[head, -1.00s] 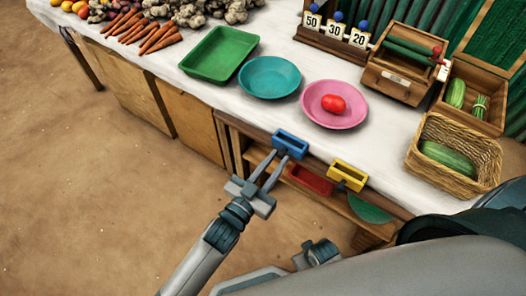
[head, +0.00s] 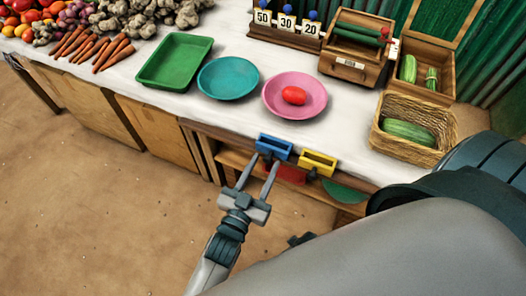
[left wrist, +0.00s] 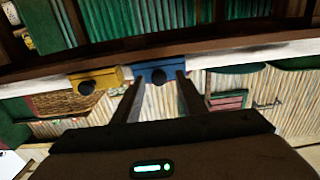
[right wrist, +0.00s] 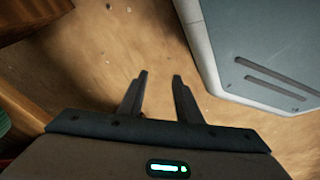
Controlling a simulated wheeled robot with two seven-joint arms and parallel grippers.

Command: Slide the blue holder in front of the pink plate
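The blue holder (head: 274,146) hangs at the table's front edge, below and slightly left of the pink plate (head: 315,97), left of the yellow holder (head: 318,160). The pink plate bears a red tomato (head: 294,95). My left gripper (head: 264,160) is at the blue holder's front, its fingers apart. In the left wrist view the blue holder (left wrist: 158,66) shows between and beyond the fingertips, with a dark knob between them; I cannot tell whether they touch it. My right gripper (right wrist: 160,75) is open and empty over the floor; in the head view my own arm mostly hides it.
A teal plate (head: 228,78) and a green tray (head: 175,62) stand left of the pink plate. A wicker basket (head: 385,145) stands to the right. Red and green things show on the shelf below the holders. The yellow holder is close on the blue holder's right.

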